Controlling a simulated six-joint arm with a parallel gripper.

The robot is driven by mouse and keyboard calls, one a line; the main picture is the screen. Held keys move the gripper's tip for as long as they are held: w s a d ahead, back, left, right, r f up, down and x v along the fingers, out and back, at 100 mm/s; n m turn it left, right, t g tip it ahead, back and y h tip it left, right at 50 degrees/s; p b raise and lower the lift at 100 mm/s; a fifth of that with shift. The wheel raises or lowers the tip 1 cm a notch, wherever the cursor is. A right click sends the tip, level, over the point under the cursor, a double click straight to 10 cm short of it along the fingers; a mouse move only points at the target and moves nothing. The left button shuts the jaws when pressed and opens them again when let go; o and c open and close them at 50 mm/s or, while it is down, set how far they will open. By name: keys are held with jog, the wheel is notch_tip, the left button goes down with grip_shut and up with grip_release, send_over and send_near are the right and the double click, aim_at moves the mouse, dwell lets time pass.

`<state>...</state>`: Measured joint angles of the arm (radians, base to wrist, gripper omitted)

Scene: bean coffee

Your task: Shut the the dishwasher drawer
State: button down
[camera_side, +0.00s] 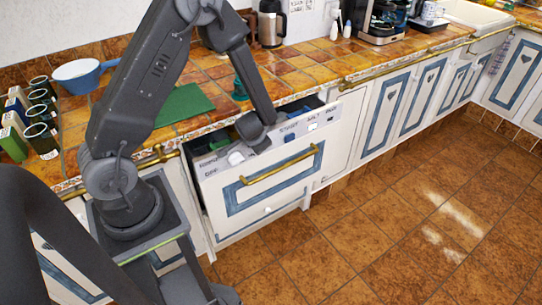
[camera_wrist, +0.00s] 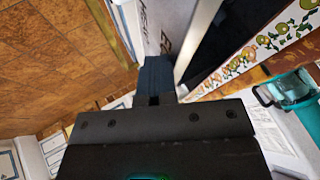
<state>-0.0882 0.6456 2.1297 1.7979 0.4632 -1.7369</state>
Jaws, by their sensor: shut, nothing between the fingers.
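The dishwasher drawer (camera_side: 270,185) is partly open under the counter in the side view. It has a white front with a blue frame, a brass bar handle (camera_side: 282,165) and a labelled control strip (camera_side: 305,127) along its top. My gripper is at the drawer's top edge, largely hidden by my wrist in the side view. In the wrist view my gripper (camera_wrist: 155,72) is shut and empty, with its dark fingers at the labelled white panel (camera_wrist: 145,25). A dark gap (camera_wrist: 215,45) lies between panel and counter edge. I cannot tell whether the fingers touch the panel.
The tiled counter (camera_side: 300,72) holds a green mat (camera_side: 183,105), several dark cups (camera_side: 38,112), a blue-handled pan (camera_side: 80,74) and a coffee machine (camera_side: 383,20). A brass rail (camera_side: 400,65) runs along its front. The tiled floor (camera_side: 400,220) before the drawer is clear.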

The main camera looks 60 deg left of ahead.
jog(key=a, duration=0.7)
jog(key=shift+w+d, duration=0.1)
jog(key=d, duration=0.4)
jog(key=shift+d, duration=0.25)
jog(key=v, duration=1)
jog(key=w+f+g+y, duration=0.3)
jog(key=w+f+y, duration=0.15)
jog(key=f, duration=0.55)
jog(key=s+d+f+m+g+y, duration=0.15)
jog(key=s+d+f+y, duration=0.3)
jog(key=f+y, duration=0.45)
jog(key=shift+h, duration=0.65)
jog(key=a, duration=1.3)
jog(key=shift+w+a+f, duration=0.1)
jog(key=shift+a+f, duration=0.05)
jog(key=shift+f, duration=0.25)
